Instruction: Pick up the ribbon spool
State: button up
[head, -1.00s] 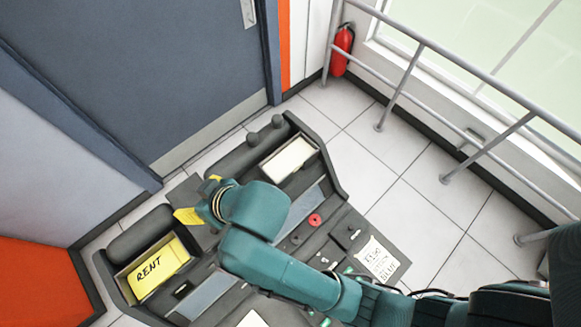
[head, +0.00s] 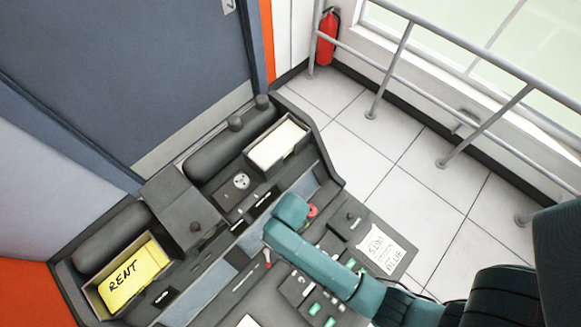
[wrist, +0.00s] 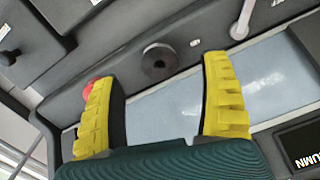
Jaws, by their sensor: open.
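A dark round disc with a hole in its middle, which looks like the ribbon spool (wrist: 160,62), lies on the grey console in the wrist view. It sits beyond and between my fingertips, with nothing gripping it. My gripper (wrist: 160,70) is open, its two yellow fingers wide apart and empty. In the head view my teal arm covers the gripper and the disc.
A red round part (head: 312,210) sits beside my arm; it also shows behind the left finger (wrist: 88,90). A pale lever (wrist: 243,20) stands right of the disc.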

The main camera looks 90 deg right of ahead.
notch_tip(320, 180, down, 5)
jog(key=shift+d+f+b, duration=0.15)
jog(key=shift+b, duration=0.45)
jog(key=shift+c, duration=0.2)
jog(key=c, duration=1.1)
